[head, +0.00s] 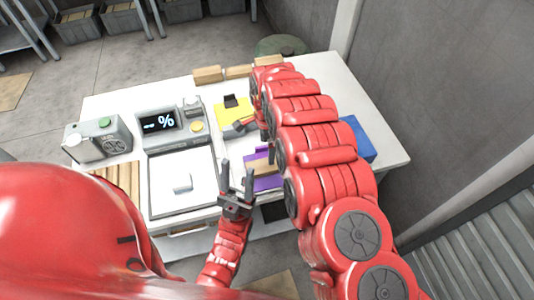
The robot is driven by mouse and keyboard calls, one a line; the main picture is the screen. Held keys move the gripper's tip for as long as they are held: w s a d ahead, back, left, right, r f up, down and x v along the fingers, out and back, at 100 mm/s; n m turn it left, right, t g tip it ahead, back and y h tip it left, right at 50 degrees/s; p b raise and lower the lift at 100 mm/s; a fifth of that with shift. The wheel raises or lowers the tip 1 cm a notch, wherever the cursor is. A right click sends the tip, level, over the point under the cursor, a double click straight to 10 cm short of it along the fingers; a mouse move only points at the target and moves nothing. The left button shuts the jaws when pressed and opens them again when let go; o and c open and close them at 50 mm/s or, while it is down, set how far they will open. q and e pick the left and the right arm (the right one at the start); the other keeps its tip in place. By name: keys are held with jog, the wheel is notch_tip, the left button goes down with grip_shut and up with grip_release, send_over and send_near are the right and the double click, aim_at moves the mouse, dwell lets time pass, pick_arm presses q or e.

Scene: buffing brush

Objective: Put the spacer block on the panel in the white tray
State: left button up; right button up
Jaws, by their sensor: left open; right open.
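A grey-framed flat unit with a white top (170,198) lies at the table's front left; a small pale block (182,183) rests on its top. I cannot tell for sure whether these are the white tray's panel and the spacer block. A tan block (262,167) sits on a purple piece (264,184) at the table's front middle. My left gripper (237,177) is open and empty, fingers pointing up, between the white top and the purple piece.
A grey unit with a "%" display (160,122) stands behind the white top. A grey box with a green button (97,139), wooden slats (120,180), a yellow piece (232,114) and a blue box (357,138) are around. Tan blocks (207,75) line the back edge.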

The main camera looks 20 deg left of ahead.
jog(key=shift+r, duration=1.35)
